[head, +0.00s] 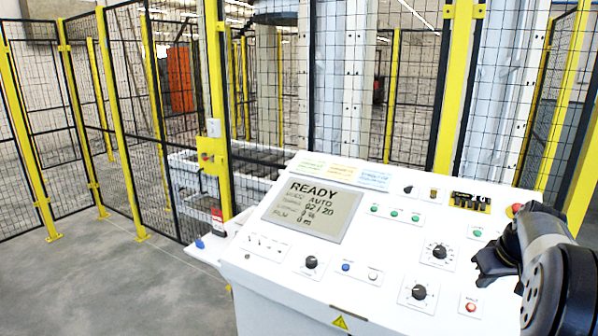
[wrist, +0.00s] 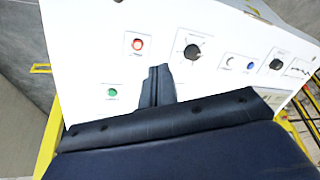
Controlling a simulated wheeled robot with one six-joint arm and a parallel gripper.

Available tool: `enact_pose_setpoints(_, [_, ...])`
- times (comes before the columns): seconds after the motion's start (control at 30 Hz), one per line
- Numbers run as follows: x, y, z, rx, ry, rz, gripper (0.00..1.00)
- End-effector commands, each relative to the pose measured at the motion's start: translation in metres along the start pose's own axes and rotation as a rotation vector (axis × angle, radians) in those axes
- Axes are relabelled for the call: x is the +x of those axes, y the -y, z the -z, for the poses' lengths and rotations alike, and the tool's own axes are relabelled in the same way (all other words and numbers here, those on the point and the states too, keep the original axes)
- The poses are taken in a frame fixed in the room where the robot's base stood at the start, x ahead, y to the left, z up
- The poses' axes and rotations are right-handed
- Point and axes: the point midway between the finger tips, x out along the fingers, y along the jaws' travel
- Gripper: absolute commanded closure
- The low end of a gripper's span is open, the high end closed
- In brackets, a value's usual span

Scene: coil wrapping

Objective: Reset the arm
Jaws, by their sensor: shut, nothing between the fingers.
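My gripper (head: 477,262) is at the right of the head view, over the right part of the white control panel (head: 262,268). It is shut and empty. In the wrist view my gripper (wrist: 158,72) points at the panel face (wrist: 85,55). A green button (wrist: 112,92) and a red button (wrist: 137,44) are left of the fingers, and a black knob (wrist: 192,51) is to the right. I cannot tell whether the fingertips touch the panel.
A yellow-post mesh fence (head: 112,125) stands behind the panel, with white machinery beyond it. A small red and yellow box (head: 210,155) is on a fence post. Knobs (head: 440,252) and buttons stand out from the panel. The grey floor (head: 90,285) at left is clear.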

Motion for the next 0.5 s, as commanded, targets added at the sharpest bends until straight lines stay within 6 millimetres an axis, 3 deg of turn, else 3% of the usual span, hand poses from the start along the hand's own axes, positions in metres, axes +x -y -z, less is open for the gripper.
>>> enact_pose_setpoints(0.3, [-0.003,0.031,-0.026,0.002,-0.001,0.001,1.0])
enact_pose_setpoints(0.5, [-0.003,0.04,-0.034,0.003,-0.002,0.001,1.0])
